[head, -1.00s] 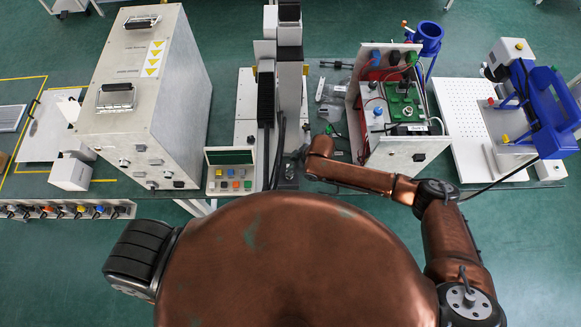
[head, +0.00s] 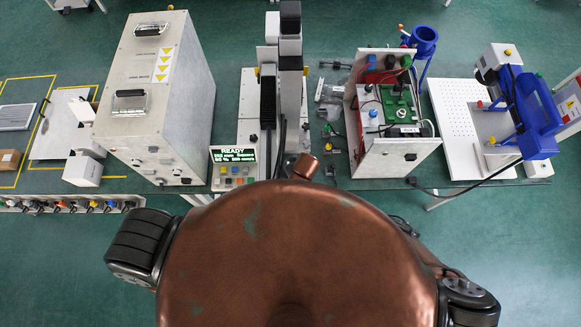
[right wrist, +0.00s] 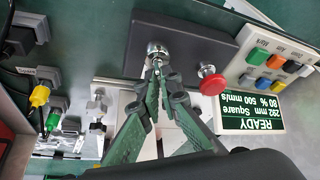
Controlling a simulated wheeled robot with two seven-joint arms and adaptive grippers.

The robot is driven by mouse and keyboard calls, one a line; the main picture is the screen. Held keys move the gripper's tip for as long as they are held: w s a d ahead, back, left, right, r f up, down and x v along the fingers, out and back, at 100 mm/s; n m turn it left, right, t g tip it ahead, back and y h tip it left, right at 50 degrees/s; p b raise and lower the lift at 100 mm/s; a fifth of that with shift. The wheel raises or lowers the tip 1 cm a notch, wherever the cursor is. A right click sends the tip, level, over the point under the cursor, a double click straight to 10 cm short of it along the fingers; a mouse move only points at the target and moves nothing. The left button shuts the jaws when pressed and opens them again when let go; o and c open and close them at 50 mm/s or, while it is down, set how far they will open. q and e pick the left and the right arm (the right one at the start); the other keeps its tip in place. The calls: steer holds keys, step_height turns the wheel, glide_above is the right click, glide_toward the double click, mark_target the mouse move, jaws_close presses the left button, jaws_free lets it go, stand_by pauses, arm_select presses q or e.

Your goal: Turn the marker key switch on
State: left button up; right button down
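The marker key switch (right wrist: 157,49) is a round silver lock on a dark panel in the right wrist view. Its small metal key stands out of the lock towards my right gripper (right wrist: 159,74). The two green-grey fingers converge at the key, with their tips close on either side of it, and look shut on it. The marker's display (right wrist: 262,124) is lit and reads READY; it is also lit in the head view (head: 234,155). The key switch and right gripper are hidden behind my body in the head view. My left gripper is not in view.
A red mushroom button (right wrist: 212,84) sits just right of the key switch, with a coloured button pad (right wrist: 278,62) beyond. Cables with yellow and green plugs (right wrist: 40,96) are at left. A tall metal cabinet (head: 155,95) and an open electronics box (head: 395,150) flank the marker.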

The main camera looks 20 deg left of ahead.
stand_by(0.3)
steer(key=c, duration=2.6)
jaws_free()
steer(key=o, duration=0.4)
steer(key=shift+o, duration=0.2)
steer(key=v, duration=1.2)
steer(key=shift+s, duration=0.1)
